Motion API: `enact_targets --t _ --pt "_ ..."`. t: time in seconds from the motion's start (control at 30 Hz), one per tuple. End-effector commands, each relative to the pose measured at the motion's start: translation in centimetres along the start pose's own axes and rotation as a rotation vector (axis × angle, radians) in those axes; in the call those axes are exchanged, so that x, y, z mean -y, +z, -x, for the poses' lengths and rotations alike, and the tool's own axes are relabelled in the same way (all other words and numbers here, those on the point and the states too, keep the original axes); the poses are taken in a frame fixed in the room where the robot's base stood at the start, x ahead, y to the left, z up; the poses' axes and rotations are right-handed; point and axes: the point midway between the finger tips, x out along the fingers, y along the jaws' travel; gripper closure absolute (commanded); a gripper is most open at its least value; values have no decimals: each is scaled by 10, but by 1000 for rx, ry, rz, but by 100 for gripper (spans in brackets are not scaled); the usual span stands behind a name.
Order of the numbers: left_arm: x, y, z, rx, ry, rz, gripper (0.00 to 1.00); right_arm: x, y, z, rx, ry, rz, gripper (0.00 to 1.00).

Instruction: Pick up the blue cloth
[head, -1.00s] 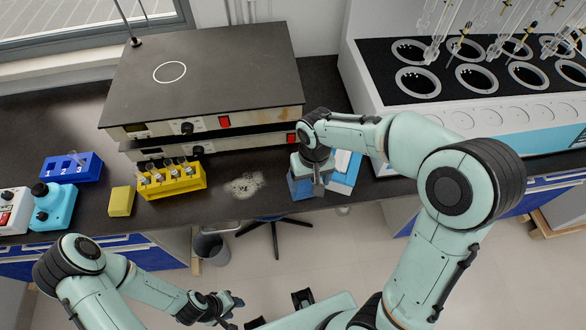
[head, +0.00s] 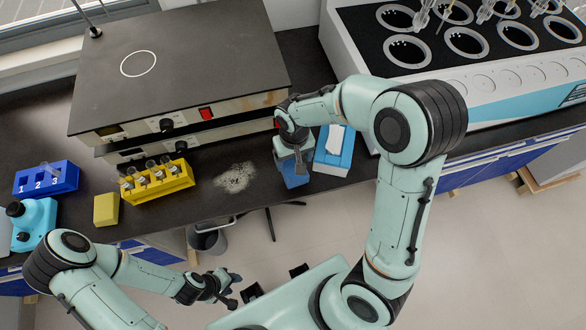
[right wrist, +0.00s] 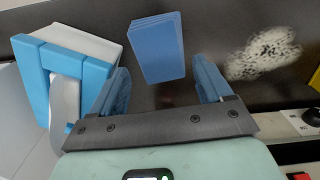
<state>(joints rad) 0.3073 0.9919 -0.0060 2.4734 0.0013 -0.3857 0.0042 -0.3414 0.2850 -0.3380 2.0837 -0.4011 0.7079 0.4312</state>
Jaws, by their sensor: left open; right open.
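The blue cloth (right wrist: 157,47) is a folded, layered rectangle lying on the dark bench top. In the right wrist view it shows just beyond and between the fingertips of my right gripper (right wrist: 163,78), which is open and empty. In the head view my right gripper (head: 293,168) points down over the cloth's place near the bench's front edge and hides most of it. My left gripper (head: 230,290) is open and empty, low in front of the bench.
A blue-and-white tissue box (head: 333,152) stands right of my right gripper. A patch of pale powder (head: 236,177), a yellow tube rack (head: 160,183), a yellow sponge (head: 106,209) and a blue numbered rack (head: 48,181) lie left. Stacked hot plates (head: 180,65) and the distiller (head: 480,110) stand behind.

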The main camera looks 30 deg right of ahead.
Motion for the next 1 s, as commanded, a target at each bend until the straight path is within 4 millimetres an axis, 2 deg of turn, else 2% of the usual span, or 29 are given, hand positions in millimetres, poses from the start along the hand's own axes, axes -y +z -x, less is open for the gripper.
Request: enact_targets --t 0.3,0.6,0.67,0.7,0.73,1.0 --pt "0 0 0 0 0 0 57 1 5 -44 5 2 0 21" --pt "0 0 0 0 0 0 57 1 4 -48 1 0 0 21" --pt "0 0 0 0 0 0 57 1 4 -48 1 0 0 41" --pt "0 0 0 0 0 0 57 2 4 -48 1 0 0 54" --pt "0 0 0 0 0 0 57 1 4 -48 1 0 0 58" --pt "0 0 0 0 0 0 57 2 4 -47 0 -1 0 58"
